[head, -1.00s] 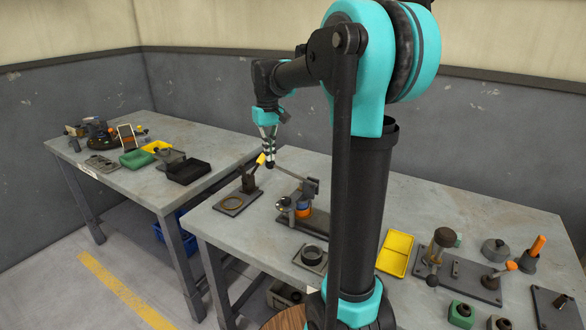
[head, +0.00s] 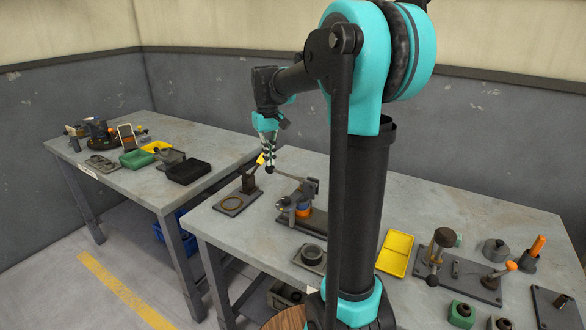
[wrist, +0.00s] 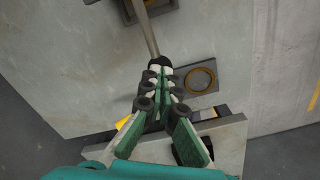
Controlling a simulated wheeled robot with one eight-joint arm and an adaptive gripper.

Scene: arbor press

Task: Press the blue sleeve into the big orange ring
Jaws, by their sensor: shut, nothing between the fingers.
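The arbor press (head: 308,190) stands on the near bench. Under it I see an orange ring (head: 303,213) with a small blue part, likely the blue sleeve (head: 304,206), at its top; how far the sleeve sits in the ring is too small to tell. The press lever (head: 290,176) reaches left towards my gripper (head: 269,170). In the wrist view the lever (wrist: 147,35) ends in a dark knob at the tips of my gripper (wrist: 160,72). My fingers are shut with nothing between them. Whether the tips touch the knob I cannot tell.
A grey plate with a thin orange-yellow ring (head: 232,203) and an upright dark stand (head: 249,182) are left of the press. A block with a dark ring (head: 311,256) lies in front. A yellow tray (head: 396,253) is to the right. Bare bench lies behind the press.

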